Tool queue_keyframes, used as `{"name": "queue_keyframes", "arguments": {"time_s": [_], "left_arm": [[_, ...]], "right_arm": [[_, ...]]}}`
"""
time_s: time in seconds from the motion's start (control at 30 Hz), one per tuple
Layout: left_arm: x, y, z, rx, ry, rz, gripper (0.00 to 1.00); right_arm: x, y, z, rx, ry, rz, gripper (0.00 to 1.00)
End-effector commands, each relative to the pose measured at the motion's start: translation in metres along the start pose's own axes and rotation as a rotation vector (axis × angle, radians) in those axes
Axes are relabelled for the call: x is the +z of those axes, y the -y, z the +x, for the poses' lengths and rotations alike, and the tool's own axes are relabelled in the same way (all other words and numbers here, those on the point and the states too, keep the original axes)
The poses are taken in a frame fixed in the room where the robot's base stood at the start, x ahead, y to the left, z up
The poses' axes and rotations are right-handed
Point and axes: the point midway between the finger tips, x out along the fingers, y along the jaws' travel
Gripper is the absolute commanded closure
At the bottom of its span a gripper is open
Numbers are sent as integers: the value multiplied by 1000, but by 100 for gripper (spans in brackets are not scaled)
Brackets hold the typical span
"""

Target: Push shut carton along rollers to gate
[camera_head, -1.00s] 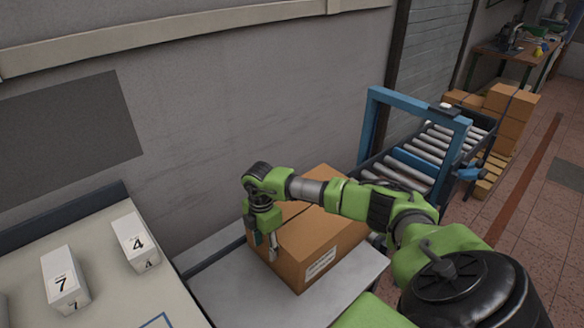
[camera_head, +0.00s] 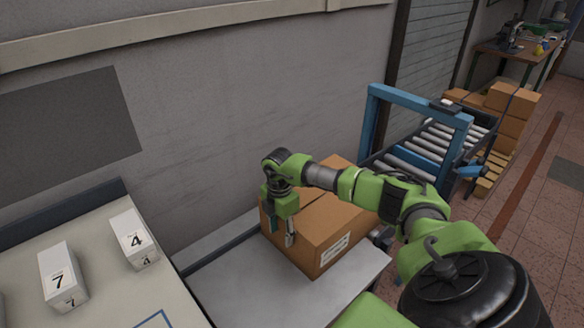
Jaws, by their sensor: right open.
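The shut carton (camera_head: 322,229) is a brown box with a white label on its near side. It sits on the light grey table at the foot of the rollers, partly hidden by my right arm. My right gripper (camera_head: 282,236) is open and points down at the carton's left side, seemingly against it; exact contact is hard to tell. The rollers (camera_head: 430,146) run away to the upper right. The blue gate (camera_head: 420,104) frames them beyond the carton. My left gripper is not in view.
White blocks marked 7 (camera_head: 60,275) and 4 (camera_head: 133,238) stand on the bench at left. Bare grey tabletop (camera_head: 240,290) lies left of the carton. A grey wall runs behind. Stacked cartons (camera_head: 512,115) stand beyond the rollers at right.

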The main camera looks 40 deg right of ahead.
Motion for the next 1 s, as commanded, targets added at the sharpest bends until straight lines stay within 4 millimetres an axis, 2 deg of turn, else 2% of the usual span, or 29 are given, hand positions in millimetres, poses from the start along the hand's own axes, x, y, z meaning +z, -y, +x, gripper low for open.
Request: {"name": "queue_keyframes", "arguments": {"time_s": [0.6, 1.0], "left_arm": [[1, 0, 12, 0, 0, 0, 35], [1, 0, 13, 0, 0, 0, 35]], "right_arm": [[39, 0, 1, 0, 3, 3, 58], [45, 0, 0, 0, 2, 1, 58]]}}
